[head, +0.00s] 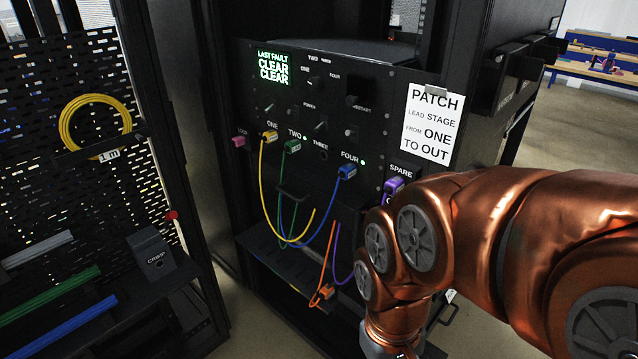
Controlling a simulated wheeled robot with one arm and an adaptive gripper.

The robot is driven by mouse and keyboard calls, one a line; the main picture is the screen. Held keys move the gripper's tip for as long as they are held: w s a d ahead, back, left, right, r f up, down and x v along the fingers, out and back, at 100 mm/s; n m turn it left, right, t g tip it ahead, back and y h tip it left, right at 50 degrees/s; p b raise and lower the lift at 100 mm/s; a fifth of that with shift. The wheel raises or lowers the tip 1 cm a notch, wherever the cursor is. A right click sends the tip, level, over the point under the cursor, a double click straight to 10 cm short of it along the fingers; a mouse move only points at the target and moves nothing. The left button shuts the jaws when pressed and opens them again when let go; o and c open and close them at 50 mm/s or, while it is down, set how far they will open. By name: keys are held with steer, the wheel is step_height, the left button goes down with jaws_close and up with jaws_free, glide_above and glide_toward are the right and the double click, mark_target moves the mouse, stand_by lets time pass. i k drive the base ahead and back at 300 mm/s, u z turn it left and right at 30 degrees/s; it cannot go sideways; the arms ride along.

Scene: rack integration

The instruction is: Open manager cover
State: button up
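A black rack panel (325,85) stands in the middle of the head view, with ports labelled ONE, TWO, THREE and FOUR. A dark bar-like handle (292,193) sits below the ports, among the cables. It may belong to the manager cover, but the cover's outline is too dark to make out, and I cannot tell whether it is open or shut. Yellow (264,190), green (281,200) and blue (334,208) cables hang from ports ONE, TWO and FOUR. My copper arm reaches in from the right and hides the panel's lower right. My gripper is below the frame's bottom edge.
A purple plug (393,188) sits at SPARE. An orange cable (325,270) hangs over a low shelf (285,262). A PATCH sign (432,122) hangs at the right. A perforated door (40,180) with a coiled yellow cable (95,108) stands at the left.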

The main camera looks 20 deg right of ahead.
mark_target(298, 190)
steer(key=z, duration=0.05)
steer(key=i, duration=0.5)
steer(key=z, duration=0.05)
steer(key=k, duration=0.95)
steer(key=u, duration=1.1)
steer(key=i, duration=0.6)
steer(key=u, duration=0.5)
